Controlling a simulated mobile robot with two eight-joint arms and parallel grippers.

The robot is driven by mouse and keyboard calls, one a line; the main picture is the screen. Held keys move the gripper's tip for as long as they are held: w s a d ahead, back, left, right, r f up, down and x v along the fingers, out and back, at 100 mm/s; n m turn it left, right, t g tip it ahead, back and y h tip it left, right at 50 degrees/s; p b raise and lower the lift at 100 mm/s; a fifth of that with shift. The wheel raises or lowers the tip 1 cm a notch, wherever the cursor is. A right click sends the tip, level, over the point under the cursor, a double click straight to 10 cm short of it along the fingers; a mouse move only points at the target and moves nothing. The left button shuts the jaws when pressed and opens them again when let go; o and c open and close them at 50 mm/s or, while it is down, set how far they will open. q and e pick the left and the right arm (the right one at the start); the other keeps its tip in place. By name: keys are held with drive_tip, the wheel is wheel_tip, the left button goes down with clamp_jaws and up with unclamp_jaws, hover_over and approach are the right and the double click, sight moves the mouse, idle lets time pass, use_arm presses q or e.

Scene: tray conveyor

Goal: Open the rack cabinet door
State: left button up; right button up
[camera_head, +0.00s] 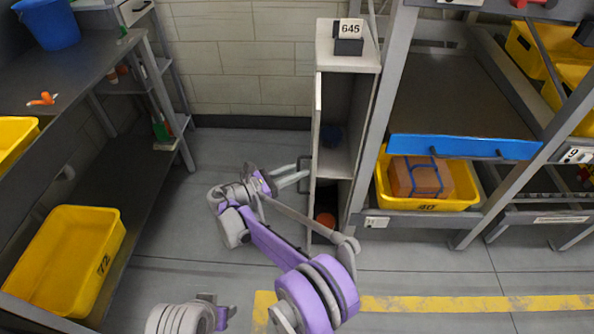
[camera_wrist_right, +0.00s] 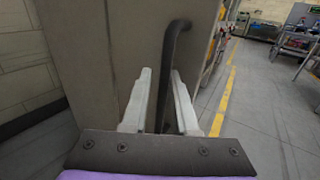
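My right gripper (camera_head: 300,172) is at the handle. Its two pale fingers (camera_wrist_right: 163,85) lie either side of the bar, with a small gap at the left finger. My left gripper's fingers do not show.
A workbench (camera_head: 90,50) stands at left. Floor between bench and cabinet is clear.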

drive_tip(key=p+v, duration=0.1)
drive_tip(key=v, duration=1)
idle(0.5)
